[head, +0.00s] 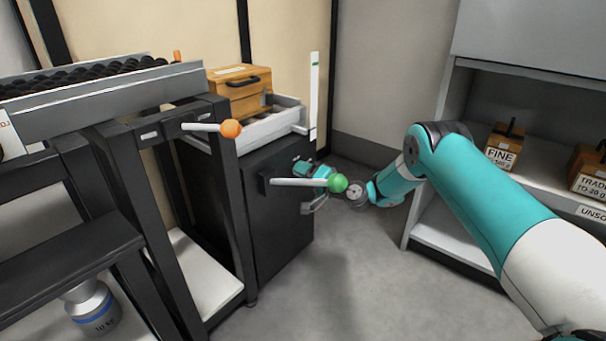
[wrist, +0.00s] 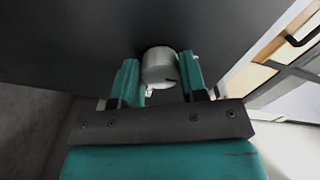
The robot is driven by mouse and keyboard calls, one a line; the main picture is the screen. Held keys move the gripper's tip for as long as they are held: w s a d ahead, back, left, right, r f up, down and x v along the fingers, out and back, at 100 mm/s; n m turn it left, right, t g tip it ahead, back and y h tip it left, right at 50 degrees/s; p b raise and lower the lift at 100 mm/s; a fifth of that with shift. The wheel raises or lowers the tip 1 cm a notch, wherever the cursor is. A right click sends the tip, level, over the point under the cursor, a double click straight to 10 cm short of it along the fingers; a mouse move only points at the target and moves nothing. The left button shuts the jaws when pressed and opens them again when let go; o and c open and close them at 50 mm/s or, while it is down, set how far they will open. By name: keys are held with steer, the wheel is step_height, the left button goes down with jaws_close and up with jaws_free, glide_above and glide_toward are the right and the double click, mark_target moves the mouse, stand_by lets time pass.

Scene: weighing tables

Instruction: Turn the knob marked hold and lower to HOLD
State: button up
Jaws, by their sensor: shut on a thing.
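A pale grey round knob (wrist: 160,66) sticks out from a dark panel (wrist: 90,35) in the wrist view. A short dark mark shows on its near right edge. My gripper (wrist: 160,80) has one teal finger on each side of the knob and is shut on it. In the head view my gripper (head: 308,170) is at the front of the black cabinet (head: 270,225), partly behind a lever with a green ball (head: 337,183). The knob is hidden there. No hold or lower lettering can be read in either view.
The green-ball lever crosses just in front of my gripper in the head view. A lever with an orange ball (head: 231,129) juts out further left. A wooden box (head: 238,90) stands above the cabinet. Shelving (head: 440,235) stands at right, with open grey floor (head: 355,285) between.

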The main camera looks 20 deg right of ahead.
steer(key=shift+f, duration=0.1)
steer(key=o, duration=0.9)
steer(key=b+v, duration=1.4)
steer(key=v, duration=0.3)
steer(key=shift+s+d, duration=0.15)
steer(key=shift+s, duration=0.05)
